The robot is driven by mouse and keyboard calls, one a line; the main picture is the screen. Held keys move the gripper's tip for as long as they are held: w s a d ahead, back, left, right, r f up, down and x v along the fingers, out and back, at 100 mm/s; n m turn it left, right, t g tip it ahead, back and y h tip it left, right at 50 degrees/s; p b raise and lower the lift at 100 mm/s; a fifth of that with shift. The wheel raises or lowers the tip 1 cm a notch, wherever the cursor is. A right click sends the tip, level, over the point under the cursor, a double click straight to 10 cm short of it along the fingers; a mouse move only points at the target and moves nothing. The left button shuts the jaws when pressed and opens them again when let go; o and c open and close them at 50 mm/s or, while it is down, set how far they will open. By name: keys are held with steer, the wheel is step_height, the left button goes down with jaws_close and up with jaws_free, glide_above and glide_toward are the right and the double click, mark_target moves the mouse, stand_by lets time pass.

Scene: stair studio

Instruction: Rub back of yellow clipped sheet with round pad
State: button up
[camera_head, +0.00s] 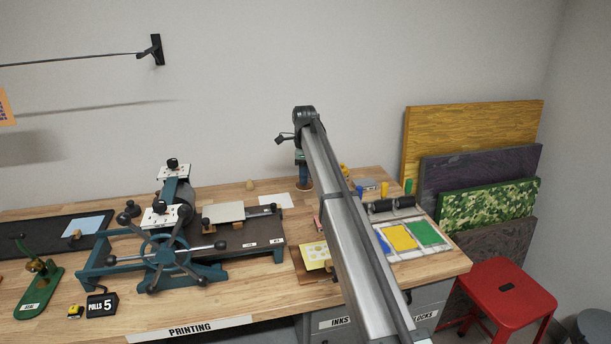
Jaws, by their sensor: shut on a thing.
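My arm reaches across the picture from the bottom right, and its end is near the back of the bench. My gripper (301,157) points down there, partly hidden by the arm, and is shut on an upright dark blue piece with a round brown base (304,187). This looks like the round pad; its base is at or close to the bench top, and contact is unclear. The yellow sheet (312,252), with pale round marks, lies on a brown board in front, left of my arm. A small wooden clip is at its lower right edge. My gripper is well behind the sheet.
A teal press (165,255) with a spoked wheel and bed stands left of the sheet. A white paper (276,200) lies behind. Right of my arm are a roller (391,204) and a tray with blue, yellow and green patches. A red stool (505,295) stands right.

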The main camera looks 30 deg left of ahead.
steer(key=s+d, duration=0.1)
steer(key=s, duration=0.1)
steer(key=s+d+r, duration=0.1)
steer(key=s, duration=0.2)
steer(key=s+d+r, duration=0.1)
steer(key=s+d, duration=0.1)
steer(key=s, duration=0.1)
steer(key=s+d+f, duration=0.2)
steer(key=s+d, duration=0.8)
steer(key=s, duration=0.2)
steer(key=shift+w+d+f, duration=0.1)
steer(key=shift+f, duration=1.35)
steer(key=shift+w+d+f, duration=0.1)
steer(key=shift+f, duration=1.35)
steer(key=shift+f, duration=0.4)
steer(key=shift+w+d, duration=0.7)
